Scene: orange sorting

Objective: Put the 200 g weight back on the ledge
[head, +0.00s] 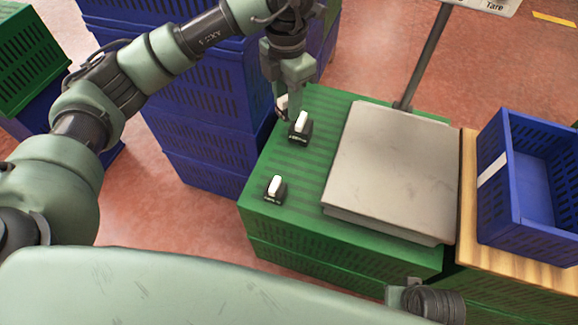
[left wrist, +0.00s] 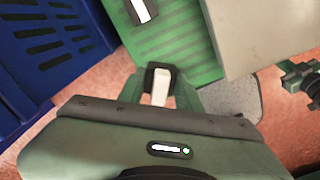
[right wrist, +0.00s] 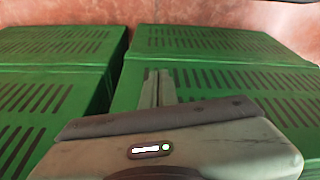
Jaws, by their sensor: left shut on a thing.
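My left gripper (head: 287,92) is shut on a small weight with a white handle (head: 282,103), at the far left edge of the green ledge (head: 255,205) beside the scale. Its fingers partly hide it in the head view. In the left wrist view the white handle (left wrist: 161,86) and dark body show between the fingers. I cannot tell whether it touches the ledge. Two similar black weights with white handles stand on the ledge, one close by (head: 300,125) and one nearer me (head: 275,188). Their labels are too small to read. My right gripper (right wrist: 158,88) is shut and empty over green crates.
A grey scale plate (head: 390,165) with a post (head: 425,55) stands right of the weights. A blue crate (head: 525,225) sits on a wooden board at the right. Stacked blue crates (head: 205,95) rise left of the ledge. Green crate tops (right wrist: 220,45) lie under the right gripper.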

